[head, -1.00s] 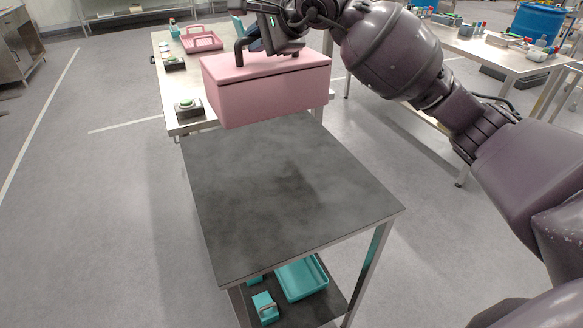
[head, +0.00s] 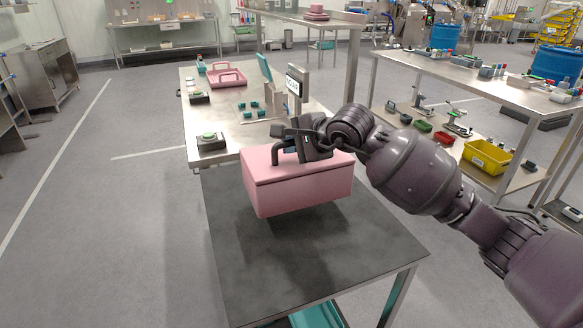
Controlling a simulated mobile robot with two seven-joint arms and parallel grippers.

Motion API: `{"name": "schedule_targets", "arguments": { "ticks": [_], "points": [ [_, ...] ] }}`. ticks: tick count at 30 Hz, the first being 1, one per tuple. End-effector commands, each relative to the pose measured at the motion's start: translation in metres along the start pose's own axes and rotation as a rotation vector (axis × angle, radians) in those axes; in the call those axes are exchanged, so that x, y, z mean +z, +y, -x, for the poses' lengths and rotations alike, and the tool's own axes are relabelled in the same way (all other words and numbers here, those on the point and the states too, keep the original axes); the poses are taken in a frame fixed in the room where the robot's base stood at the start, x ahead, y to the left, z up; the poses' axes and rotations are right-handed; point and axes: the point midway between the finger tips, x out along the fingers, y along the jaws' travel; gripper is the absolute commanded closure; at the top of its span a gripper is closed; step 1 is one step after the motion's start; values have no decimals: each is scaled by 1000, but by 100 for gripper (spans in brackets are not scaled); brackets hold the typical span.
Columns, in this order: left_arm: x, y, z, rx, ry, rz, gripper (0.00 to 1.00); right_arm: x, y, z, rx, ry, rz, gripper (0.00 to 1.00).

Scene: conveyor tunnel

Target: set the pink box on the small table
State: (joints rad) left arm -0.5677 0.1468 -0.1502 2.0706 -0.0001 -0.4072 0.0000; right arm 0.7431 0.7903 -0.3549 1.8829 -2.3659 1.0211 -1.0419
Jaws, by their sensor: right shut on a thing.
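The pink box (head: 305,193) is a closed box with a lid and a dark handle on top. It is over the small table (head: 270,280), which has a dark grey top and metal legs. A shadow lies on the top below the box; I cannot tell whether its underside touches. My right gripper (head: 290,152) is shut on the box's handle, with the arm coming in from the right. The fingertips are partly hidden by the gripper's own body. My left gripper is not in view.
A long bench with a yellow bin (head: 486,157) below stands at the right. The small table's front is clear, with a teal tray (head: 318,316) underneath.

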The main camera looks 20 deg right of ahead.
Motion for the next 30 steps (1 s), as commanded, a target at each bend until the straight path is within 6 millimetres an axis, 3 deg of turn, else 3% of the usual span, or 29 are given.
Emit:
{"name": "schedule_targets", "arguments": {
  "ticks": [11,18,26,27,30],
  "points": [
    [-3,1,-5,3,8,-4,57,-5,20,-12,-4,-1,1,100],
    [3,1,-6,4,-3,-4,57,-12,46,-28,-2,0,0,100],
    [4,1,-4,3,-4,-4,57,-12,49,-30,-4,-1,1,100],
    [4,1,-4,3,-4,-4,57,-13,51,-31,1,0,-1,81],
    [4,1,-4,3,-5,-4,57,-13,51,-31,1,0,-1,65]
  ]
}}
